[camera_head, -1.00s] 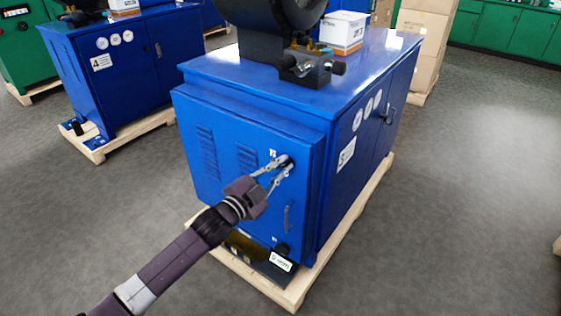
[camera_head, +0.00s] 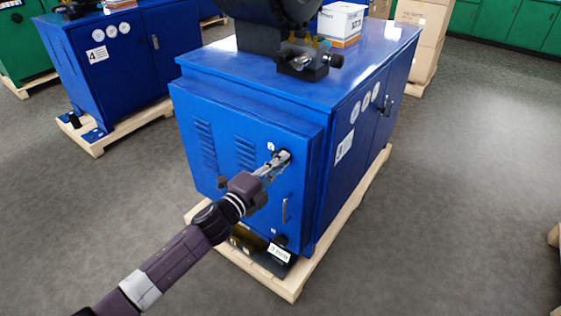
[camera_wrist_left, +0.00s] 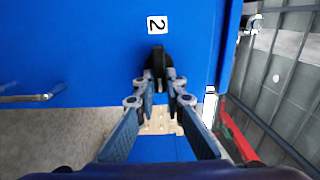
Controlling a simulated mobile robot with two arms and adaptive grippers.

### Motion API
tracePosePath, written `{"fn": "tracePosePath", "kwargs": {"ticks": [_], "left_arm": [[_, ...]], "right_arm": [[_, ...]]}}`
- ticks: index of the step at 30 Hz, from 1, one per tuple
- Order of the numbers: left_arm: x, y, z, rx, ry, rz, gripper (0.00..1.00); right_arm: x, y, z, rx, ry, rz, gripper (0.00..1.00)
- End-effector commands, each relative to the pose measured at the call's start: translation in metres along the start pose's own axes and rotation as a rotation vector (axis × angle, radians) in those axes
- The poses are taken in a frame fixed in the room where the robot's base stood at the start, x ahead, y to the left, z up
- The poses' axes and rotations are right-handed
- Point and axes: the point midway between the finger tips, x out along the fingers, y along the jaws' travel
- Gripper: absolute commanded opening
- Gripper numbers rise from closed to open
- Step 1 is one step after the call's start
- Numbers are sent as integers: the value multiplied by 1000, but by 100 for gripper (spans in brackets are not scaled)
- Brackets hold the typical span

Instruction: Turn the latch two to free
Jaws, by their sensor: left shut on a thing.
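The blue cabinet door (camera_head: 215,165) faces me, with a small white label 2 (camera_head: 270,146) near its upper right corner. The black latch two (camera_head: 285,155) sits beside that label; in the left wrist view it shows as a dark knob (camera_wrist_left: 158,58) just below the label 2 (camera_wrist_left: 158,24). My left gripper (camera_head: 275,164) reaches it from the lower left. In the left wrist view its fingers (camera_wrist_left: 159,86) are shut on the latch from both sides, partly hiding it. My right gripper is not in view.
A metal door handle (camera_head: 285,209) and a lower black latch (camera_head: 281,240) are on the same door. The cabinet stands on a wooden pallet (camera_head: 290,288). Another blue cabinet (camera_head: 120,75) stands behind at left.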

Motion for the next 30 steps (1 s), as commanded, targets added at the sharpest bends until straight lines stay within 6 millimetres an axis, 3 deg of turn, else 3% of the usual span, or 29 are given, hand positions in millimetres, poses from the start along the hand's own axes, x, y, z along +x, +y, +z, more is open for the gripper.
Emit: {"fn": "tracePosePath", "kwargs": {"ticks": [16,17,21,30], "left_arm": [[0,2,0,23,0,2,0],[0,2,0,24,0,2,13],[0,2,0,23,0,2,28],[-2,1,0,22,0,1,28]], "right_arm": [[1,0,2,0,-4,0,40],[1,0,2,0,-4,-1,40],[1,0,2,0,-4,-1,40],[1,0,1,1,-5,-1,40]]}}
